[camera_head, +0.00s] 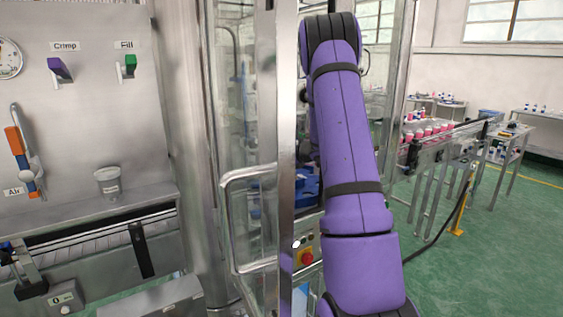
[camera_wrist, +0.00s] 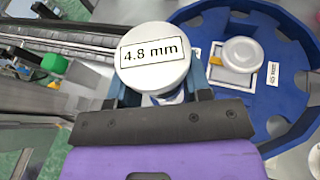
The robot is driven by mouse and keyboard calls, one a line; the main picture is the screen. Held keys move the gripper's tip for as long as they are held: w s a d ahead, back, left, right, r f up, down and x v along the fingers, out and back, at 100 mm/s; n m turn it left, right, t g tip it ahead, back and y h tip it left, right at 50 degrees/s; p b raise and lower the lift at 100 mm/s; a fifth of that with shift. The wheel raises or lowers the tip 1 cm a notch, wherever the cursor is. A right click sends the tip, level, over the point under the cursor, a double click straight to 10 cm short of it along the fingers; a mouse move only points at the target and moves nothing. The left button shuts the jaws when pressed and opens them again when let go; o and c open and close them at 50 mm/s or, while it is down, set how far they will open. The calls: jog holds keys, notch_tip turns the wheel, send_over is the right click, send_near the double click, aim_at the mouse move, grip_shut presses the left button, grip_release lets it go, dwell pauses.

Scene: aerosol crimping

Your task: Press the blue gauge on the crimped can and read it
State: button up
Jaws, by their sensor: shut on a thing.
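In the wrist view, the gauge (camera_wrist: 155,54) shows its round, pale grey top, with a white display reading "4.8 mm". My gripper (camera_wrist: 160,88) is shut on the gauge, with the dark jaw base just below it in the picture. The underside of the gauge is mostly hidden, so I cannot tell whether it touches a can. A round white-topped item (camera_wrist: 241,54) sits in a square seat on a blue round fixture (camera_wrist: 205,22), to the right of the gauge and apart from it. The gripper and gauge are hidden in the head view.
A glass door with a metal handle (camera_head: 228,215) stands left of my arm. A panel (camera_head: 100,110) carries Crimp, Fill and Air controls. A red button (camera_head: 306,258) is on a yellow box. A conveyor (camera_wrist: 55,90) and a green-capped item (camera_wrist: 54,64) lie left of the gauge.

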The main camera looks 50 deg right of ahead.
jog(key=s+d, duration=0.2)
jog(key=s, duration=1.5)
dwell(0.5)
dwell(0.5)
